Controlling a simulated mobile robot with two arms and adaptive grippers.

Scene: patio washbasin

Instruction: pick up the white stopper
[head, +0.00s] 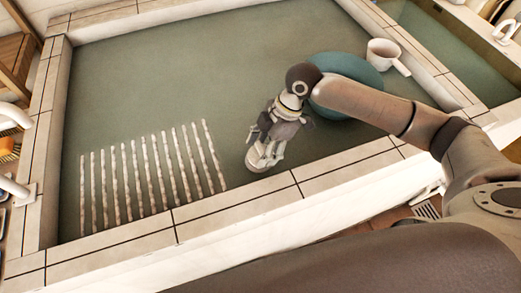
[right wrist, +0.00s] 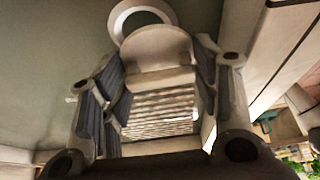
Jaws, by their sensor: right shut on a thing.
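The white stopper (head: 257,163) is at the floor of the green-bottomed basin, under the tips of my right gripper (head: 268,145). The gripper points down and is shut on the stopper; its fingers hide part of it. In the right wrist view, the right gripper's fingers (right wrist: 158,75) show from close up. A white ring with a grey middle (right wrist: 125,20) shows just past them, partly covered. I cannot tell how far the stopper is off the floor. My left gripper is not in view.
A row of several white strips (head: 150,175) lies on the basin floor, left of the gripper. A round teal thing (head: 340,62) is behind my right arm, with a white dipper (head: 385,54) beside it. The pale tiled rim (head: 235,215) runs along the near side.

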